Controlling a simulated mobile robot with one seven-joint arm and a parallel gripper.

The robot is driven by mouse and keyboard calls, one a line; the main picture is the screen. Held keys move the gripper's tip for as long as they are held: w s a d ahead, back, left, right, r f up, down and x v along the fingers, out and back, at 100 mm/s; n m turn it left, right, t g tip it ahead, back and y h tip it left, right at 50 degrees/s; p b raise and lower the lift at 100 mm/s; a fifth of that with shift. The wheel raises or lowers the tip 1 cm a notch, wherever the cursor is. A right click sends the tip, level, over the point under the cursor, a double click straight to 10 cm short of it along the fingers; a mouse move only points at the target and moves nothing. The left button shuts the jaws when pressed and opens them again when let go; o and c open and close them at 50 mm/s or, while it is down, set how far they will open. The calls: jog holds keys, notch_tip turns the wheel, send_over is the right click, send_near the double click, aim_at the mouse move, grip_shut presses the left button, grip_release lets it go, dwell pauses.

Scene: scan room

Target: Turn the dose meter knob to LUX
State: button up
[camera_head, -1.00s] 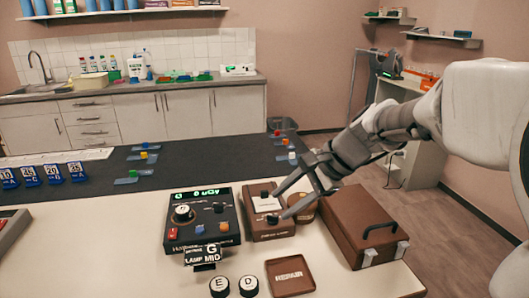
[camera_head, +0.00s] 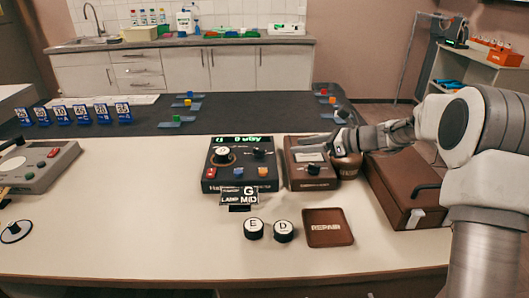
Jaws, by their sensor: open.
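The likely dose meter is the brown box (camera_head: 298,182) right of centre, with a pale label panel on its face. A dark knob (camera_head: 313,169) shows near its front edge. I cannot read its markings or tell where the knob points.
A black device (camera_head: 240,187) with a green display and several knobs stands close on the left. A brown case (camera_head: 404,196) and a round brown object (camera_head: 347,168) are at the right. Lettered caps (camera_head: 254,229) and a REPAIR tray (camera_head: 328,228) lie in front.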

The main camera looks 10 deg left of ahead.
aim_at(261, 149)
jog(key=b+x, duration=0.2)
jog(key=x, duration=1.1)
jog(key=shift+f, duration=0.15)
grip_shut()
